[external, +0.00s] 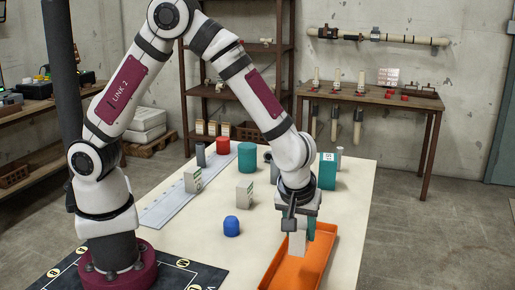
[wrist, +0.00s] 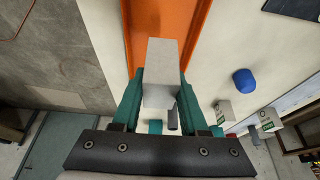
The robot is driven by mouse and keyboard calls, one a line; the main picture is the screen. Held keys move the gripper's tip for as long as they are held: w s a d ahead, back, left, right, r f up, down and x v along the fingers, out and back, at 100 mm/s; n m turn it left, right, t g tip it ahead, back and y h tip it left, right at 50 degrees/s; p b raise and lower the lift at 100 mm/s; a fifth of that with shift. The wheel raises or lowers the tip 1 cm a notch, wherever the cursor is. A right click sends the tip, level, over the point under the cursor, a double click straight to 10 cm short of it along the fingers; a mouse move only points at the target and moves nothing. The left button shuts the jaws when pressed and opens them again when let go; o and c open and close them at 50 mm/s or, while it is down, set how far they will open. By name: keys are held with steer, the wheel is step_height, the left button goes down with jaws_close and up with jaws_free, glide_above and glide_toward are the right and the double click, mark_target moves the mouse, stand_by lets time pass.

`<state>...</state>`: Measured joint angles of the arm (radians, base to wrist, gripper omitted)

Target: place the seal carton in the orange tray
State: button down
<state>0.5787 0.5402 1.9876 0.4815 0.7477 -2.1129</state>
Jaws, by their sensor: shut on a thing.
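My gripper (external: 301,222) points down over the near right of the white table, its teal fingers also showing in the wrist view (wrist: 162,85). It is shut on a plain pale grey carton (external: 297,244), which I take to be the seal carton; no label shows on its visible faces. In the wrist view the carton (wrist: 163,62) sits between the two fingers. The orange tray (external: 318,250) lies on the table below and beside it. The carton overlaps the tray in both views and appears held above it; the exact gap is unclear. The wrist view shows part of the tray (wrist: 191,22).
A blue piece (external: 232,226) and two labelled cartons (external: 244,196) (external: 193,181) stand left of the tray. Teal blocks (external: 327,173), a teal cylinder (external: 247,157) and a red cylinder (external: 223,146) stand farther back. The table left of the tray has bare room.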

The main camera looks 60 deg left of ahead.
steer(key=shift+w+a+f, duration=0.9)
steer(key=shift+w, duration=0.1)
step_height(320, 180, down, 3)
steer(key=shift+w+a+f, duration=0.1)
steer(key=shift+f, duration=0.35)
steer(key=shift+c, duration=2.2)
jaws_free()
steer(key=shift+f, duration=0.1)
